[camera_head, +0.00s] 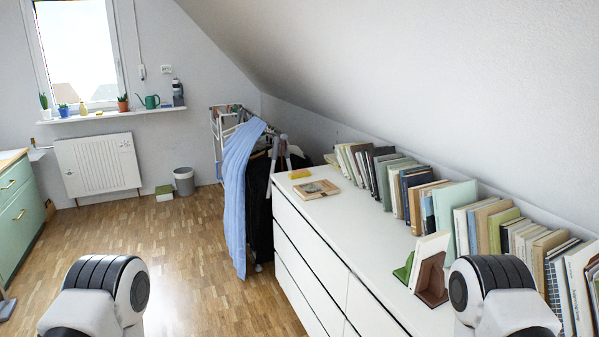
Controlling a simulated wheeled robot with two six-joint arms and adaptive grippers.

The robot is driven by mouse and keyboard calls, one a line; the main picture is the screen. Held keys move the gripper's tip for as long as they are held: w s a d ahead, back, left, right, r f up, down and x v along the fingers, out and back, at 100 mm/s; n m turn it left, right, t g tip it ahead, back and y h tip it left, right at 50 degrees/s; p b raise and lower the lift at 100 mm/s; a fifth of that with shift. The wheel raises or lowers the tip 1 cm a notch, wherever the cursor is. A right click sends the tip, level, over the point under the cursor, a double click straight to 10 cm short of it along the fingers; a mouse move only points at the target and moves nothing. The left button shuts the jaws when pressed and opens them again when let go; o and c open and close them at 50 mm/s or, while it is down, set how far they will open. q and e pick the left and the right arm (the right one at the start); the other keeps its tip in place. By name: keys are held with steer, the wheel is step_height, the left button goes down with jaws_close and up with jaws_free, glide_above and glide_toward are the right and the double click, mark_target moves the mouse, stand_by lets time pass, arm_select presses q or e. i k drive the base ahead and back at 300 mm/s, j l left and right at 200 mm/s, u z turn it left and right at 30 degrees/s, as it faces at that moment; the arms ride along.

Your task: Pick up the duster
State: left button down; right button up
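I cannot make out a duster for certain in the head view. A small yellow item (299,174) lies at the far end of the white dresser (330,222), too small to identify. Parts of both my arms show at the bottom left and bottom right. Neither gripper is visible.
Several books (408,190) stand along the sloped wall on the dresser, with a flat book (316,189) in front. A drying rack with blue cloth (238,185) stands beyond. The dresser drawers look shut. A green cabinet (18,215) is at left. The middle floor is clear.

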mark_target(295, 174)
steer(key=i+j, duration=0.35)
steer(key=i, duration=0.3)
steer(key=i+j+z, duration=0.1)
steer(key=i+j, duration=0.25)
steer(key=i, duration=0.25)
steer(key=i+j, duration=0.35)
steer(key=i, duration=0.25)
steer(key=i+j+z, duration=0.1)
steer(key=i+j, duration=0.3)
steer(key=i, duration=0.25)
